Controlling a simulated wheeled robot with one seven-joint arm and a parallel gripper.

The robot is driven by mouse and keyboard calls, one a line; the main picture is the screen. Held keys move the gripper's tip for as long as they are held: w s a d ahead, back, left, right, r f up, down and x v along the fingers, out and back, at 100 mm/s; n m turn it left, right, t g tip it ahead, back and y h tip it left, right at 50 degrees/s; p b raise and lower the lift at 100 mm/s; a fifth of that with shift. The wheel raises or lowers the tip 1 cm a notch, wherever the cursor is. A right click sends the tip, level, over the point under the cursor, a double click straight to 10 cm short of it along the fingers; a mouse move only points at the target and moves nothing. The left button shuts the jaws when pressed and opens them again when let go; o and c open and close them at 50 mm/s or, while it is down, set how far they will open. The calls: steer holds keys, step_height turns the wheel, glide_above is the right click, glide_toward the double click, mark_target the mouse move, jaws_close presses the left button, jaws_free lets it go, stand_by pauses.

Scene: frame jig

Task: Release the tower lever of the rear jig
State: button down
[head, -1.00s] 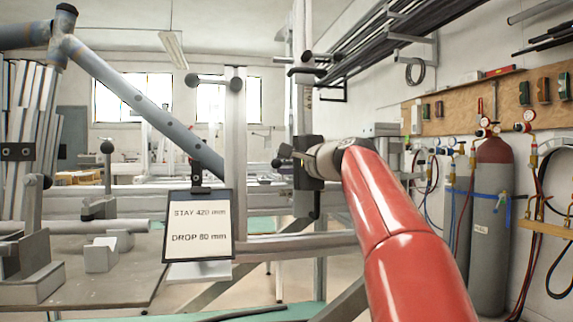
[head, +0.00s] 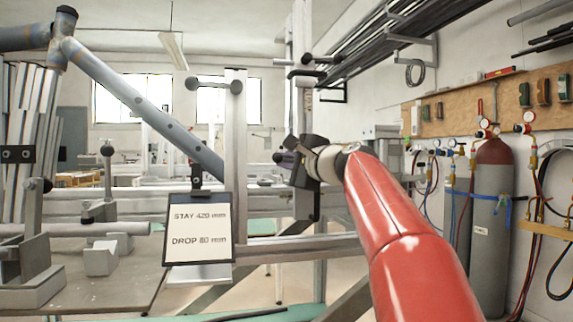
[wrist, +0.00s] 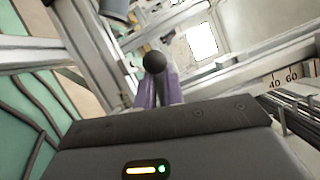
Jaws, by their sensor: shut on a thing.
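My gripper (head: 287,160) is beside the upright metal post of the jig (head: 300,110) in the head view, its dark body tilted. Its purple fingers (wrist: 160,90) are shut on a lever that ends in a black ball knob (wrist: 154,62). The knob shows just beyond the fingertips in the wrist view. In the head view a dark round knob (head: 278,157) shows at the fingertips. The lever's shaft is mostly hidden between the fingers, and its pivot cannot be made out.
A sign (head: 198,228) reading STAY 420 mm, DROP 80 mm hangs in front. A grey-blue frame tube (head: 140,105) slants down towards the post. A second post (head: 235,130) with black knobs stands left. Gas cylinders (head: 490,225) stand along the right wall.

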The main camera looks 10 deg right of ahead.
steer(key=m, duration=0.1)
steer(key=r+m+t, duration=0.1)
steer(key=m, duration=0.1)
steer(key=shift+d+r+m, duration=0.1)
steer(key=shift+d+m, duration=0.2)
steer(key=shift+d+r+m+t+b, duration=0.15)
steer(key=shift+d+r+m+t, duration=0.15)
steer(key=shift+m, duration=0.45)
steer(key=shift+d+r+m+t+b, duration=0.1)
steer(key=shift+r+m+t+b, duration=0.1)
steer(key=shift+m+t, duration=0.4)
steer(key=shift+m, duration=0.25)
steer(key=c, duration=1.5)
jaws_free()
steer(key=shift+c, duration=0.2)
